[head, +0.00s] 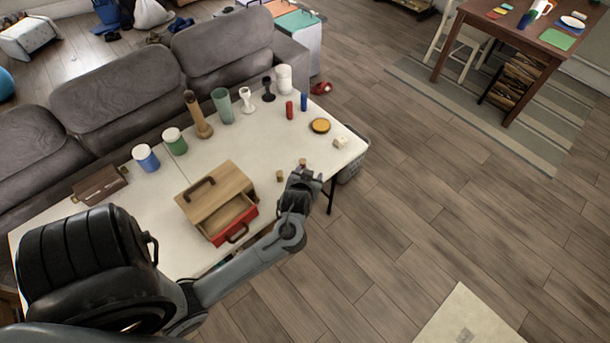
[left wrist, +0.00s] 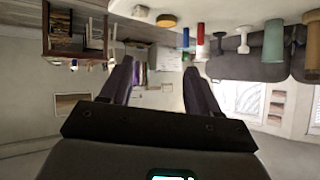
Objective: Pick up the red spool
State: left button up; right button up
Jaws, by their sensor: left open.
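The red spool (head: 289,110) is a small red cylinder standing upright on the white table (head: 235,140), near its far right part. A blue cylinder (head: 304,102) stands just right of it. My left gripper (head: 302,166) is at the table's front right edge, nearer to me than the spool and apart from it. In the left wrist view, which is upside down, the left gripper (left wrist: 157,65) has its fingers spread with nothing between them. There the red spool (left wrist: 200,33) shows at the top, right of the fingers' gap. My right gripper is not in view.
A yellow round item (head: 320,125) and a small white block (head: 340,141) lie right of the spool. Candle holders, a green cup (head: 222,106) and a brown mill (head: 197,115) stand to its left. A wooden box (head: 216,192) has its red-fronted drawer open. A sofa runs behind.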

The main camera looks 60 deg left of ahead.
pick_arm(q)
jog(key=w+a+f+n+g+y+b, duration=0.35)
jog(key=a+f+b, duration=0.35)
jog(key=f+b, duration=0.45)
jog(key=n+g+y+b, duration=0.2)
jog(key=n+b, duration=0.3)
jog(key=b, duration=0.8)
send_near(304, 165)
jog(key=shift+s+a, duration=0.2)
jog(key=shift+s, duration=0.2)
jog(key=shift+w+f+b, duration=0.25)
jog(key=shift+w+b, duration=0.05)
jog(key=shift+b, duration=0.6)
jog(key=shift+w+a+f, duration=0.1)
jog(key=shift+a, duration=0.15)
jog(key=b+x, duration=0.2)
jog(key=x, duration=0.3)
jog(key=shift+b+x, duration=1.35)
jog(key=shift+x, duration=1.2)
jog(key=c, duration=1)
